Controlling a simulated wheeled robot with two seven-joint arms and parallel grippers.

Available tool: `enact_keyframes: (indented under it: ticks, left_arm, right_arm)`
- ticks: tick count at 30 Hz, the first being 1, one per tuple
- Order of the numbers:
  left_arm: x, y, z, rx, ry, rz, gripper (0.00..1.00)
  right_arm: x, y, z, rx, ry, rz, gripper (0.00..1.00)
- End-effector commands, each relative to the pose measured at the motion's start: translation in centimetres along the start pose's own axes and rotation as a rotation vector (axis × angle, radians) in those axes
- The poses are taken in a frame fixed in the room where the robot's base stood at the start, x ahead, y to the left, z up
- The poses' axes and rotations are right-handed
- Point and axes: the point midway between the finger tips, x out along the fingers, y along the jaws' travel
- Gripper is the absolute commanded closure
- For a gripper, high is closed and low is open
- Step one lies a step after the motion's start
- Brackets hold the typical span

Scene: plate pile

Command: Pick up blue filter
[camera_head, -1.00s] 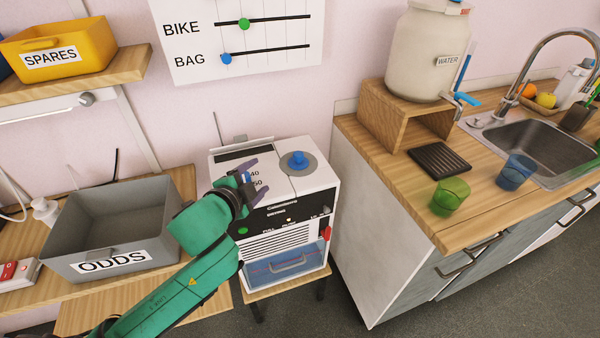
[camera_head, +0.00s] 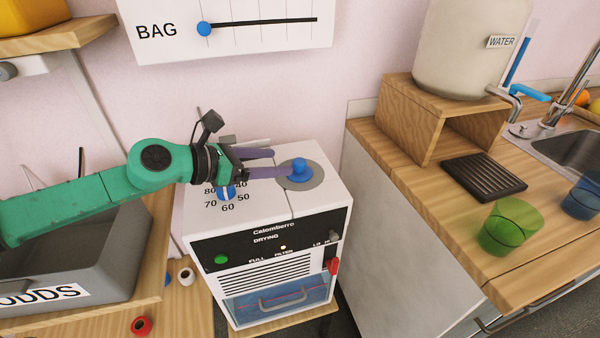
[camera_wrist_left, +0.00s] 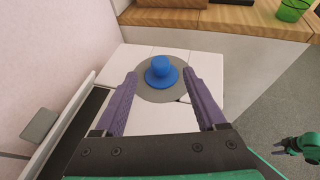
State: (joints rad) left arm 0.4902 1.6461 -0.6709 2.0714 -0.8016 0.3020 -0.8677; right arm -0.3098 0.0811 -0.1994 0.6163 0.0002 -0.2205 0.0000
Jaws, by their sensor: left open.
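The blue filter (camera_head: 299,170) shows as a blue knob-like piece on a round grey disc (camera_head: 318,182), on top of the white Calomberro drying machine (camera_head: 325,205). It also shows in the left wrist view (camera_wrist_left: 161,70), upright with a wide round base. My left gripper (camera_head: 281,163) is open, with its purple fingers level over the machine top. In the left wrist view the fingertips (camera_wrist_left: 160,74) lie on either side of the knob, with gaps on both sides. A green and dark part of my right arm (camera_wrist_left: 300,148) shows small at the lower right there; its jaws are too small to read.
A blue dial (camera_head: 226,193) with numbers sits under my left wrist on the machine. The grey ODDS bin (camera_head: 95,262) is to the left. The wooden counter (camera_head: 410,160) stands right, with a green cup (camera_head: 510,228) and a wooden stand (camera_head: 408,118).

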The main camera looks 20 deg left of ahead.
Motion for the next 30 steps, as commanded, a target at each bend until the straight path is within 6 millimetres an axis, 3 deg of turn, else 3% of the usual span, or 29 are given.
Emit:
enact_keyframes:
  ticks: [1, 6, 21, 28, 30]
  left_arm:
    - [0.2, -0.1, 1.2, -0.008, -0.004, -0.003, 0.27]
    - [2.9, -0.1, 1.1, -0.009, -0.008, -0.001, 0.27]
    - [10.5, -0.1, 0.0, -0.006, -0.003, 0.001, 0.27]
    - [10.8, 0.0, -0.3, -0.004, -0.001, 0.003, 0.27]
    - [10.8, 0.0, -0.3, -0.004, -0.001, 0.003, 0.54]
  right_arm:
    - [-2.3, 0.0, -0.2, 0.000, 0.001, 0.000, 0.50]
    - [-4.9, 0.1, -1.0, 0.000, 0.010, 0.001, 0.50]
    - [-7.5, 0.1, -1.6, 0.000, 0.015, 0.000, 0.50]
    - [-7.4, 0.1, -1.6, 0.000, 0.015, 0.000, 0.50]
    - [-7.4, 0.1, -1.6, 0.000, 0.015, 0.000, 0.50]
